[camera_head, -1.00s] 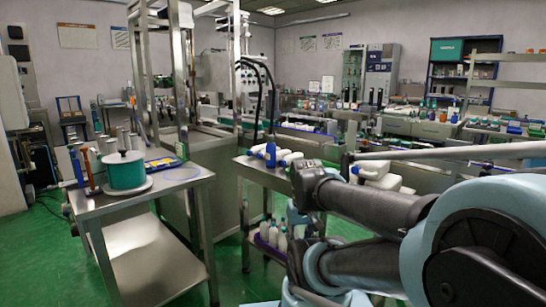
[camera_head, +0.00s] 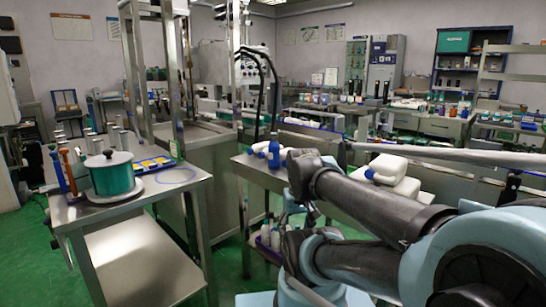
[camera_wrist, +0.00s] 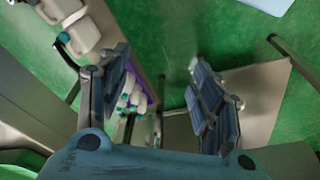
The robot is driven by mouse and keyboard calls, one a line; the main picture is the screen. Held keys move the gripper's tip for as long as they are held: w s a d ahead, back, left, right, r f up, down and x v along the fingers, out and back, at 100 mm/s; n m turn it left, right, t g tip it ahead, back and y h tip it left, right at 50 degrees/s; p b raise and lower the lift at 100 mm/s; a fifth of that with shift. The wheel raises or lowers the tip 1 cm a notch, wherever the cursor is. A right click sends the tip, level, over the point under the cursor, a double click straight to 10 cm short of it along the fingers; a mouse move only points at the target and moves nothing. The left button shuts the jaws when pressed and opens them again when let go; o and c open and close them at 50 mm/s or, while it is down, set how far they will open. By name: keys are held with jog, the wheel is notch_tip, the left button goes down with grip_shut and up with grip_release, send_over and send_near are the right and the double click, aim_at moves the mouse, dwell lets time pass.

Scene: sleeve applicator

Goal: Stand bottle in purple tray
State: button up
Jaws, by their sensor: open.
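My gripper (camera_wrist: 164,82) is open and empty in the wrist view, fingers spread wide, pointing down past a table edge. The purple tray (camera_head: 266,252) is on the low shelf of the middle table in the head view, partly hidden by my arm. Several white and grey bottles (camera_head: 275,238) stand in it. In the wrist view, bottles with teal caps (camera_wrist: 133,98) and a strip of the purple tray (camera_wrist: 151,92) show beside the left finger. A blue bottle (camera_head: 274,152) stands on the middle table's top. I cannot tell which bottle is meant.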

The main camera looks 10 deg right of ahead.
jog(key=w+r+n, duration=0.3)
jog(key=w+r, duration=1.6)
jog(key=r, duration=0.1)
notch_tip(320, 180, up, 10)
jog(key=f+n+y, duration=0.1)
jog(key=n+y, duration=0.1)
jog(key=n, duration=0.2)
send_over(272, 145)
jog(key=d, duration=0.3)
jog(key=x, duration=1.5)
jog(key=shift+d+f, duration=0.1)
jog(key=shift+f, duration=0.25)
jog(key=shift+r, duration=0.1)
jog(key=c, duration=1.5)
